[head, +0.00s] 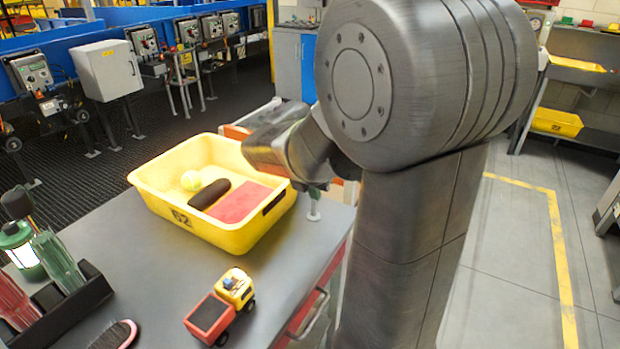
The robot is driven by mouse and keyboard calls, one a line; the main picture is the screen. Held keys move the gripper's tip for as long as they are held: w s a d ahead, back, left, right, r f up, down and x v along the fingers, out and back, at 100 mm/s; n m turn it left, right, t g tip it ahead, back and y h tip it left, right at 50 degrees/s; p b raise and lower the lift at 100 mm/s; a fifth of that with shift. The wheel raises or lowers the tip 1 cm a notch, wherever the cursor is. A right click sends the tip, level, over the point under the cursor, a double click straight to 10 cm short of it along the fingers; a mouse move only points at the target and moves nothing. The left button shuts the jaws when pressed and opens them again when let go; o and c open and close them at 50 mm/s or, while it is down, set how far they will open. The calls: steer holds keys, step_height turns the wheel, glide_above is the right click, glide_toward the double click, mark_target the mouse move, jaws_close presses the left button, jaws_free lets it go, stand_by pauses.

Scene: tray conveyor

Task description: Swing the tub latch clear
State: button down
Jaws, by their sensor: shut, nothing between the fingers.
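A yellow tub (161,198) with a dark number on its front stands on the grey table. A small pale metal post (314,206) stands on the table just right of the tub, partly behind my arm. I cannot tell whether it belongs to the latch; no latch shows clearly. My arm reaches over the tub's back right corner. My gripper's fingers are not visible, and the arm covers the area beyond.
A toy truck (222,305) with a yellow cab and red bed sits near the table's front right edge. A dark rack (75,300) with handled tools and a lantern (20,246) stand at the left, with a brush (115,335) beside them. Bare table lies between.

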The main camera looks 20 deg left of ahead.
steer(key=w, duration=0.2)
steer(key=w+f, duration=0.1)
steer(key=w, duration=0.1)
steer(key=shift+w+d+f+p, duration=0.1)
steer(key=shift+w+d+p, duration=0.05)
steer(key=shift+w+p, duration=0.15)
steer(key=shift+p, duration=0.4)
